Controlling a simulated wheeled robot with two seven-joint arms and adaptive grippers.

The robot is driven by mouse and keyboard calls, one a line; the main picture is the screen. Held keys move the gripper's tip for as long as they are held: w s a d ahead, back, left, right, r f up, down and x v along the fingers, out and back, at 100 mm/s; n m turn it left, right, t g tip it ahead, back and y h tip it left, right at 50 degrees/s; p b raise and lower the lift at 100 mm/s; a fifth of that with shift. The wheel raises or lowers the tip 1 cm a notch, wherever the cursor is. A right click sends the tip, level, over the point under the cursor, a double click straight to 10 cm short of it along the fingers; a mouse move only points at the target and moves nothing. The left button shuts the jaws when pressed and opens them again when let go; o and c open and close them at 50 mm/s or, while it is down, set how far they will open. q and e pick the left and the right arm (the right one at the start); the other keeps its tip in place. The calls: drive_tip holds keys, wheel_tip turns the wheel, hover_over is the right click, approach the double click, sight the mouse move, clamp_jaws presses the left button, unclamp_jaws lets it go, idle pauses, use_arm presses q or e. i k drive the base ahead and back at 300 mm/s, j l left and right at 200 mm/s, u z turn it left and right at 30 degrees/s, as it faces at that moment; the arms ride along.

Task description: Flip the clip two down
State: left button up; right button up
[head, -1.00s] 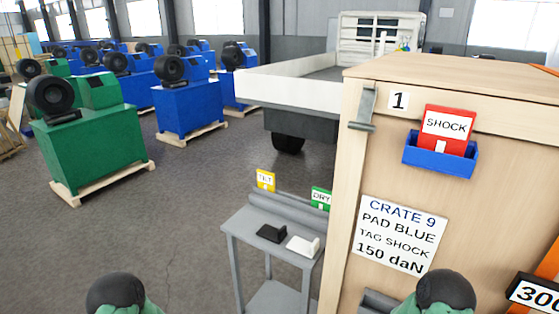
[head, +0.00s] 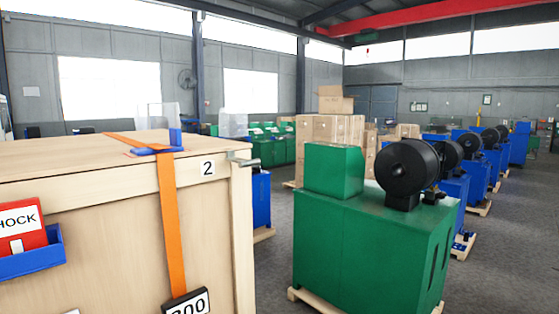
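The clip beside the number 2 label (head: 207,168) is a grey metal lever (head: 243,160) at the top right corner of the wooden crate (head: 107,215). It sticks out roughly level to the right, past the crate's edge, and does not hang down along the corner post. Neither of my grippers shows in the head view, so nothing of mine is seen near the clip.
An orange strap (head: 171,225) runs over the crate through a blue corner pad (head: 157,149) to a dark readout (head: 187,304). A red SHOCK tag (head: 22,230) sits in a blue holder (head: 32,258). A green machine (head: 370,245) stands right of the crate; floor shows beyond.

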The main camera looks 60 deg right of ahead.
sight(242, 163)
drive_tip(key=z, duration=1.85)
